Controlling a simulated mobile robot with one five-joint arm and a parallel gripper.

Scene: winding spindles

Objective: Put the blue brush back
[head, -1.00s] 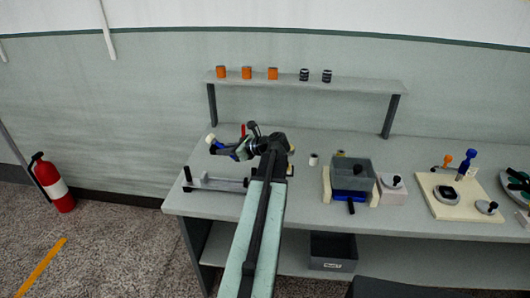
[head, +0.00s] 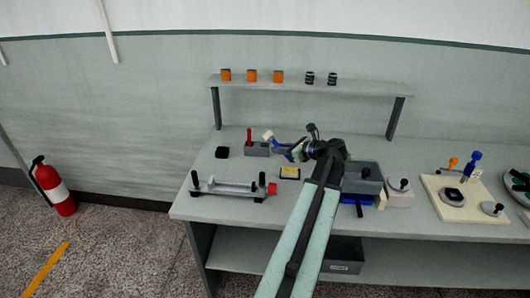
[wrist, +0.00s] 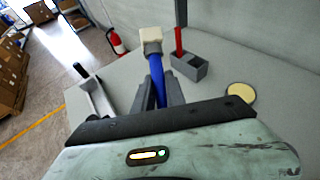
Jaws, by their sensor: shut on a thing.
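The blue brush (wrist: 158,76) has a blue handle and a cream head, which points up and away from my gripper in the wrist view. My gripper (wrist: 160,98) is shut on its handle. The holder (wrist: 186,70) also shows in the wrist view, right of the brush, with an empty-looking opening.
A grey fixture with black posts (head: 232,189) lies at the bench's front left. A black block (head: 222,152) is left of the holder. A grey bin (head: 365,180) stands to the right. A shelf (head: 310,86) runs above.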

